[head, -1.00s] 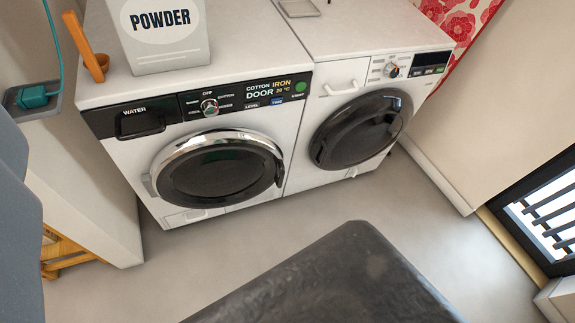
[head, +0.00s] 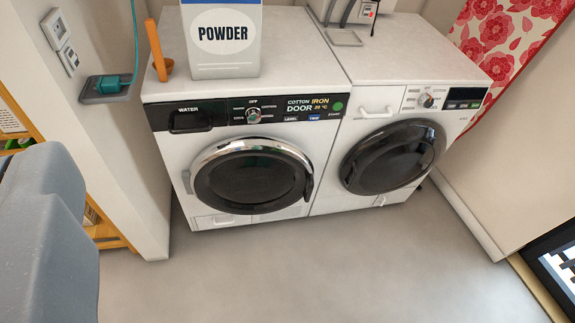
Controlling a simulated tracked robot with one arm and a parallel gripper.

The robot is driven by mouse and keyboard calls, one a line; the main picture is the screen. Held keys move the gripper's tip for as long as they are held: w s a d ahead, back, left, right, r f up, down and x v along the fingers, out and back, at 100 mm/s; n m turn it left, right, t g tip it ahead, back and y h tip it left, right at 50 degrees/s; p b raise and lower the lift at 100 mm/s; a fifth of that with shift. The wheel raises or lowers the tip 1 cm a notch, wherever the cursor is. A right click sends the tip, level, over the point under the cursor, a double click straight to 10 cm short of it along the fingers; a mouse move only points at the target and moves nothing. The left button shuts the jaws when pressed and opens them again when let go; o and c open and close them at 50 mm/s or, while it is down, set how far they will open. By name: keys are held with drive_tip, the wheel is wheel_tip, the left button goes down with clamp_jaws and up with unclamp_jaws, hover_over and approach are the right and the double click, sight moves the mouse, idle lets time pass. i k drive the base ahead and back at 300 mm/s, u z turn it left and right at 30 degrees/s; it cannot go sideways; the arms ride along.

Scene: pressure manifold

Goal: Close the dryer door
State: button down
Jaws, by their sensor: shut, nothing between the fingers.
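Two front-loading machines stand side by side. The left machine (head: 250,220) has a black panel with WATER, COTTON, IRON and DOOR lettering, which suggests the dryer. Its round dark door (head: 252,182) has a chrome rim and a black handle on the right. It looks closed or nearly so; I cannot tell whether a small gap remains. The right machine (head: 330,200) has a round black door (head: 393,157) that bulges outward; whether it is latched is unclear. My gripper is not in view.
A POWDER box (head: 222,60) and an orange upright object (head: 157,55) stand on the left machine's top. The grey floor (head: 330,270) in front is clear. A red floral panel (head: 505,40) hangs at right.

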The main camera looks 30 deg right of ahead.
sight(254, 185)
drive_tip(key=i, duration=0.9)
drive_tip(key=z, duration=0.05)
